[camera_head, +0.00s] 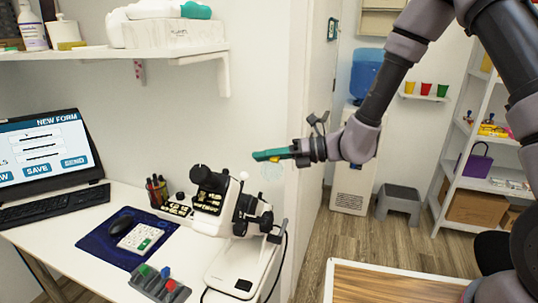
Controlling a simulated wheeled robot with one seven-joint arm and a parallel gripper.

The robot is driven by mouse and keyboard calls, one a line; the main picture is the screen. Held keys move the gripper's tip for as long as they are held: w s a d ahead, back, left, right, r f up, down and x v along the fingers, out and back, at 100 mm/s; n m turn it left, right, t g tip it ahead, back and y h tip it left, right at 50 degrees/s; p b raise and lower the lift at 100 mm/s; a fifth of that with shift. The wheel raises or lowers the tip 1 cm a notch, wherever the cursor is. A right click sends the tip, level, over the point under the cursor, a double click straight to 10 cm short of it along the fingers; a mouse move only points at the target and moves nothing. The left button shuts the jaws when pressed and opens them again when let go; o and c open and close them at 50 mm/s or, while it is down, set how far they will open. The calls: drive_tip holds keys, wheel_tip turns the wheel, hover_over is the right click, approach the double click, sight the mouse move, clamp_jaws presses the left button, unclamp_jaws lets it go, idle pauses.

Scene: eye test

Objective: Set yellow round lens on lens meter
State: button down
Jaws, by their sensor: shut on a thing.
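My gripper (263,156), with teal fingers, is in the air at the middle of the head view, in front of the white wall edge. It is shut on the yellow round lens (271,171). The lens shows as a faint clear disc hanging just below the fingers, with a small yellow part at them. The lens meter (240,210), a white and black instrument on a white base, stands on the desk below and left of my gripper. The lens is above the meter and apart from it. The fingers partly hide the lens's yellow part.
A grey rack (152,287) with green, blue and red pieces stands at the desk's front. A mouse pad (95,240), a pen holder (157,192) and a laptop (48,150) are further left. A wall shelf (120,54) hangs above. A wooden-topped table (390,285) is at lower right.

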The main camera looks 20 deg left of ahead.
drive_tip(key=shift+s+a+f, duration=0.9)
drive_tip(key=shift+a+f, duration=0.35)
drive_tip(key=shift+s+a+f, duration=0.95)
drive_tip(key=shift+a+f, duration=0.35)
drive_tip(key=shift+s+a+f, duration=0.9)
drive_tip(key=shift+a+f, duration=0.35)
drive_tip(key=shift+s+f, duration=0.2)
drive_tip(key=shift+f, duration=0.25)
drive_tip(key=c, duration=0.7)
unclamp_jaws()
drive_tip(key=shift+d, duration=0.1)
drive_tip(key=shift+c, duration=0.2)
drive_tip(key=shift+w+d, duration=0.1)
drive_tip(key=shift+d, duration=0.05)
